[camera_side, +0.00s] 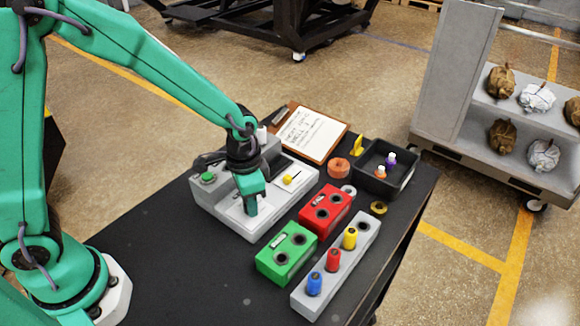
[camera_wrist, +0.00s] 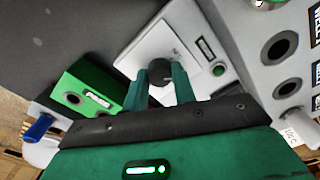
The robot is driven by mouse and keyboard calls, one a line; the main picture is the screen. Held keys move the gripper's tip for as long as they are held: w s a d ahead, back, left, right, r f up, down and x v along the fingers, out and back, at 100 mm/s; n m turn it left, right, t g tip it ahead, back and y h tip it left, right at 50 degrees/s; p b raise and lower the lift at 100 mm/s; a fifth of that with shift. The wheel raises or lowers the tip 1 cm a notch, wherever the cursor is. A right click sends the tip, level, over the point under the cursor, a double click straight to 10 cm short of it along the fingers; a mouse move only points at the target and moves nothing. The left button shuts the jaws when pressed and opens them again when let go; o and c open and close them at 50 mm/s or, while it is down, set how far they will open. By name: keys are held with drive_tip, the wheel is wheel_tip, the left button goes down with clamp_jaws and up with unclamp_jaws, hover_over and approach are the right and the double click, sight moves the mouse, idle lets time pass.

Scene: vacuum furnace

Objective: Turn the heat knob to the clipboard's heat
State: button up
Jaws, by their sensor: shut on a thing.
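The grey control box (camera_side: 228,222) stands on the black table, with a pale plate on its top. My gripper (camera_side: 251,207) points down onto this plate in the side view. In the wrist view my gripper (camera_wrist: 160,84) is shut on a dark round knob (camera_wrist: 158,67) on the pale plate (camera_wrist: 150,45); the fingers sit on either side of it. The fingers hide part of the knob, and its setting cannot be read. The clipboard (camera_side: 310,132) lies behind the box with a handwritten sheet; its lines are too small to read surely.
A yellow-tipped lever (camera_side: 290,180) and a green button (camera_side: 207,178) are on the box. A green block (camera_side: 287,252), a red block (camera_side: 326,208) and a grey rack (camera_side: 336,265) with coloured plugs stand close in front. A black tray (camera_side: 384,182) is at right. The table's left front is clear.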

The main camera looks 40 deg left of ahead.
drive_tip(key=shift+d+m, duration=0.15)
drive_tip(key=shift+m, duration=0.35)
drive_tip(key=o, duration=1)
drive_tip(key=shift+r, duration=0.15)
drive_tip(key=shift+r, duration=3.8)
drive_tip(key=shift+s+r, duration=0.1)
